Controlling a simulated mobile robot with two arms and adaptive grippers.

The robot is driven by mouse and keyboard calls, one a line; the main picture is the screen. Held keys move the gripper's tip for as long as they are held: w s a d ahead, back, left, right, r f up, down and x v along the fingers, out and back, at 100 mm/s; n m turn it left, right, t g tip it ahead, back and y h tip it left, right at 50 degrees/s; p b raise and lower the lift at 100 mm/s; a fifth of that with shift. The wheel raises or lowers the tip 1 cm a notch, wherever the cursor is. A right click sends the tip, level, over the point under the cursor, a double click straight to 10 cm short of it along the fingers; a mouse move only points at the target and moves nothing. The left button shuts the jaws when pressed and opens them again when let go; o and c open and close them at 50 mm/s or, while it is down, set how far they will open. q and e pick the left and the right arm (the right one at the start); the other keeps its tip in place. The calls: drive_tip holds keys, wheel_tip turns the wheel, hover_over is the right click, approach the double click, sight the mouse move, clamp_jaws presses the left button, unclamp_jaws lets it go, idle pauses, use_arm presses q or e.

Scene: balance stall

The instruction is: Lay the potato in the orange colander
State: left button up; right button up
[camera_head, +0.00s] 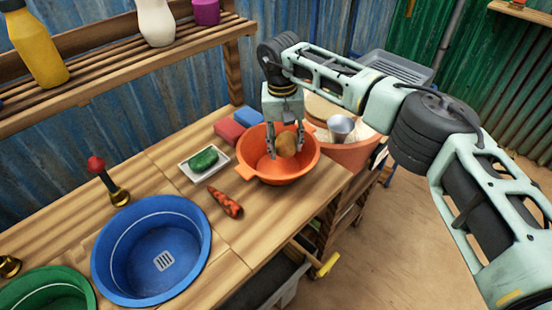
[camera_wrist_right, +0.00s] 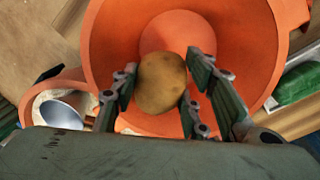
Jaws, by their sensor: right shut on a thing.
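The potato (camera_head: 286,145) is a brown, rounded lump held between the fingers of my right gripper (camera_head: 285,142). It also shows in the right wrist view (camera_wrist_right: 162,80), between the two fingers of the right gripper (camera_wrist_right: 166,88). The orange colander (camera_head: 262,179) stands on the wooden counter near its right end. In the right wrist view the colander (camera_wrist_right: 105,45) spreads out behind the potato. The potato is over the colander's opening; I cannot tell whether it touches the inside. My left gripper is not in view.
A green object (camera_head: 203,159) lies on a white tray (camera_head: 188,169). Red (camera_head: 229,130) and blue (camera_head: 248,116) blocks sit behind the colander. A blue basin (camera_head: 199,270) is at the front left. An orange tub (camera_head: 353,156) stands right of the colander.

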drive_tip(key=shift+f+b, duration=0.4)
drive_tip(key=shift+f, duration=0.3)
drive_tip(key=shift+f+b, duration=0.35)
drive_tip(key=shift+f, duration=0.15)
idle(0.3)
drive_tip(key=shift+f+b, duration=0.5)
drive_tip(key=shift+f, duration=0.2)
idle(0.3)
drive_tip(key=o, duration=1.3)
drive_tip(key=shift+r, duration=0.1)
drive_tip(key=r, duration=0.7)
drive_tip(key=shift+a+r, duration=0.3)
drive_tip(key=shift+r, duration=0.1)
